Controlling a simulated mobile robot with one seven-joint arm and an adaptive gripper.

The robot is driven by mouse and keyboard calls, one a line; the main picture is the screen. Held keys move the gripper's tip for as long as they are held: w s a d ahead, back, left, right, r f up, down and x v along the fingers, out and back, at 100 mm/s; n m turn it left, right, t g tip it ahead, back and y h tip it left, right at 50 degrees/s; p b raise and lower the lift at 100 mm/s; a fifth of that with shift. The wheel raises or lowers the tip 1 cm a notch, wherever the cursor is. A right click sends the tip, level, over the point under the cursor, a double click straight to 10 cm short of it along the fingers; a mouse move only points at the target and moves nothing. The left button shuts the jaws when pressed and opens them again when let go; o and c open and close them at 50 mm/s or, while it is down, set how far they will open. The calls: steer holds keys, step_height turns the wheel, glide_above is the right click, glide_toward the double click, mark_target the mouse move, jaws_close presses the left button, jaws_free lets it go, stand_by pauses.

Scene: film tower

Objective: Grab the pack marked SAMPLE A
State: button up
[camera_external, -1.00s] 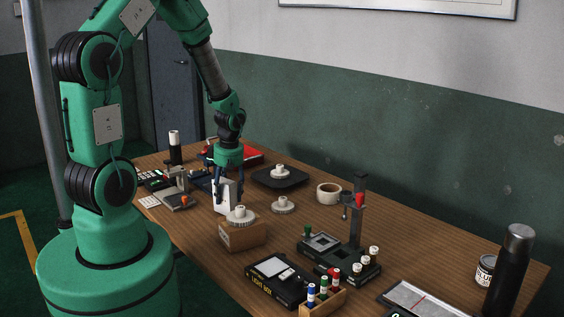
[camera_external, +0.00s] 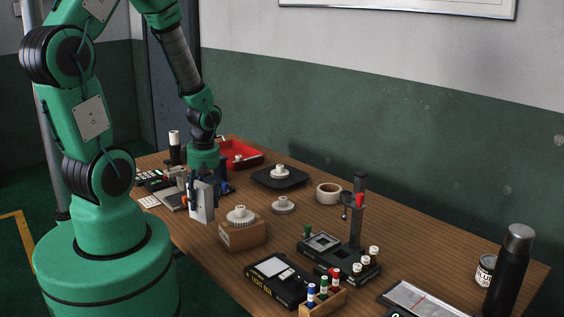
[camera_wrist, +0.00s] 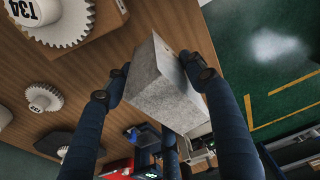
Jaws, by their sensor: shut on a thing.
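A pale grey-white box-shaped pack (camera_external: 203,208) is held at the near left part of the wooden table. My gripper (camera_external: 202,182) is shut on it from above, with a finger on either side. In the wrist view, the pack (camera_wrist: 172,100) sits tilted between the fingers of my gripper (camera_wrist: 160,78), with its grey faces plain. No SAMPLE A marking can be read on the sides that show. Whether the pack is clear of the tabletop is hard to tell.
A cardboard box (camera_external: 241,235) with a white toothed reel (camera_external: 240,215) on top stands just right of the pack. Another reel (camera_external: 284,205), a black dish (camera_external: 297,180) and a red tray (camera_external: 249,161) lie behind. Bare wood (camera_external: 390,238) shows at the table's middle right.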

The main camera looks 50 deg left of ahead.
mark_target(201, 202)
steer(key=shift+s+d+r, duration=0.1)
steer(key=shift+s+d, duration=0.2)
steer(key=shift+s, duration=0.35)
steer(key=shift+s+d+r, duration=0.1)
steer(key=shift+s+d, duration=0.15)
steer(key=shift+s, duration=0.35)
